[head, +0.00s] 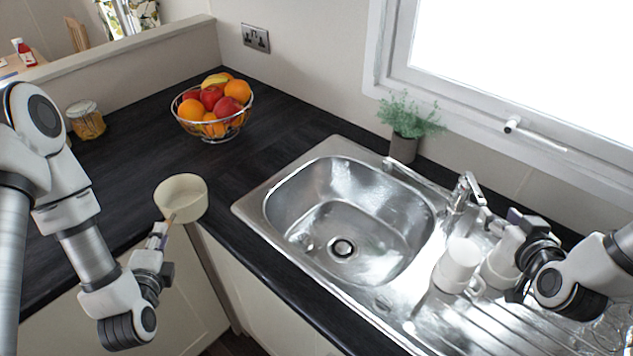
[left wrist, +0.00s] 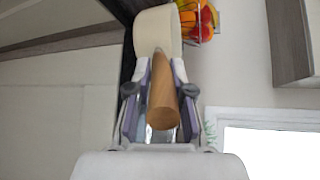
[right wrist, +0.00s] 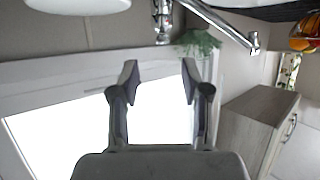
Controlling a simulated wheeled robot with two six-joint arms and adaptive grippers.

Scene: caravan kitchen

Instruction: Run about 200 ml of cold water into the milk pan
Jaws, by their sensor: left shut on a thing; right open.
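The cream milk pan (head: 182,197) is upright at the counter's front edge, left of the sink; I cannot tell whether it touches the counter. My left gripper (head: 161,236) is shut on its wooden handle, which shows between the fingers in the left wrist view (left wrist: 163,100). No water shows in the pan. The steel sink bowl (head: 335,190) is empty. The tap (head: 466,190) stands behind its right side, its spout (head: 415,180) reaching left over the bowl, with no visible stream. My right gripper (head: 500,222) is open and empty, just right of the tap.
Two white mugs (head: 459,262) stand on the drainer (head: 480,325), close below my right gripper. A wire fruit bowl (head: 212,128) and a jar (head: 86,122) are further back. The counter between the fruit bowl and sink is clear.

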